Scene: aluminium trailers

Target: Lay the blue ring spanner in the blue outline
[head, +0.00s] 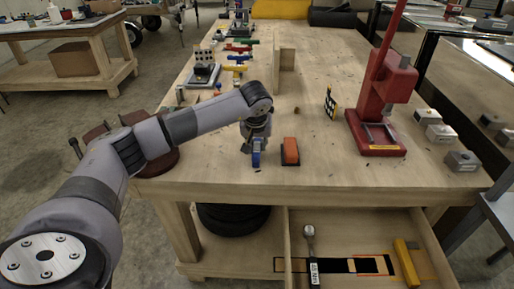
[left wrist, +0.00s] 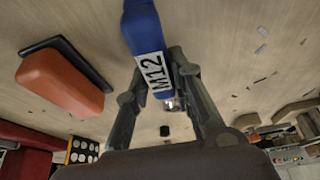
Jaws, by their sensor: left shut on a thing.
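In the left wrist view the spanner (left wrist: 142,30) shows a blue handle with a white label reading W12. Both fingers of the left gripper (left wrist: 158,84) are shut on it. Its far end is partly hidden between the fingers. An open drawer (head: 354,215) below the bench front has dark shapes with orange edges on its floor; I cannot make out a blue outline. My right gripper is not in view.
An orange block on a dark base (head: 290,150) stands just right of the spanner. A red press (head: 378,120) is farther right. The drawer holds a ratchet (head: 310,240) and a yellow tool (head: 407,264). Several coloured tools lie at the back left.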

